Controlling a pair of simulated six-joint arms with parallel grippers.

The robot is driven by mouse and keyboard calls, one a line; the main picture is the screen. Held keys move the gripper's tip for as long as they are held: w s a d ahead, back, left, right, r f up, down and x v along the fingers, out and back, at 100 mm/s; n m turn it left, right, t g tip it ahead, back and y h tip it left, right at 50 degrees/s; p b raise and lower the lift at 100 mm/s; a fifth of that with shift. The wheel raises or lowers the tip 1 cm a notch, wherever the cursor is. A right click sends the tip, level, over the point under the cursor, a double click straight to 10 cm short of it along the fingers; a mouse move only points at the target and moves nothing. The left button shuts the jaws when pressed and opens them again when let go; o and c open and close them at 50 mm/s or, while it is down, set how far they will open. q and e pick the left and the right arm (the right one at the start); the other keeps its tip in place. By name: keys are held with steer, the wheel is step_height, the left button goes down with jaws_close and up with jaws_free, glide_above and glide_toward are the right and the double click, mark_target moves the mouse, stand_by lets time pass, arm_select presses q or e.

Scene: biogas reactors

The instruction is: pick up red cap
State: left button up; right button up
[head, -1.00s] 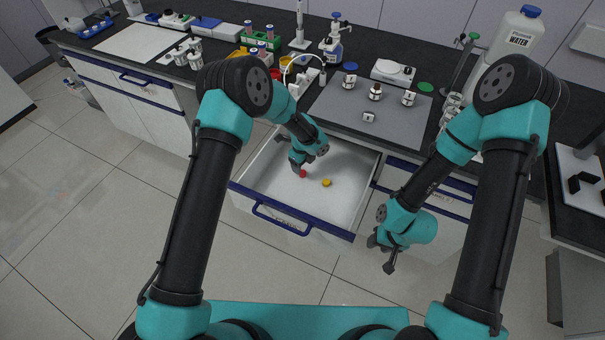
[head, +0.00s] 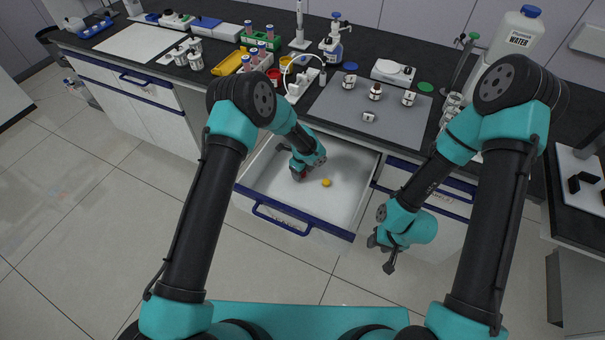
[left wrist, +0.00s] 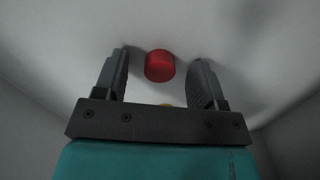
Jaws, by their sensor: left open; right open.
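The red cap (left wrist: 159,66) lies on the white floor of the open drawer (head: 347,160). In the left wrist view it shows between the two fingers of my left gripper (left wrist: 160,75), near their tips, with a gap on each side. In the head view my left gripper (head: 300,176) reaches down into the drawer and hides most of the red cap. It is open and holds nothing. A yellow cap (head: 327,183) lies in the drawer to the right of the gripper. My right gripper (head: 389,257) is open and empty, in front of the cabinet to the right of the drawer.
The drawer's blue-edged front (head: 290,215) and its side walls surround my left gripper. Above, the black bench holds a grey mat (head: 345,110) with small bottles, a tube rack (head: 262,40) and a white device (head: 393,72). The tiled floor is clear.

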arm_select(q)
steer(key=shift+c, duration=0.3)
steer(key=c, duration=1)
steer(key=shift+o, duration=0.2)
steer(key=shift+r, duration=0.15)
step_height(320, 180, up, 10)
stand_by(0.3)
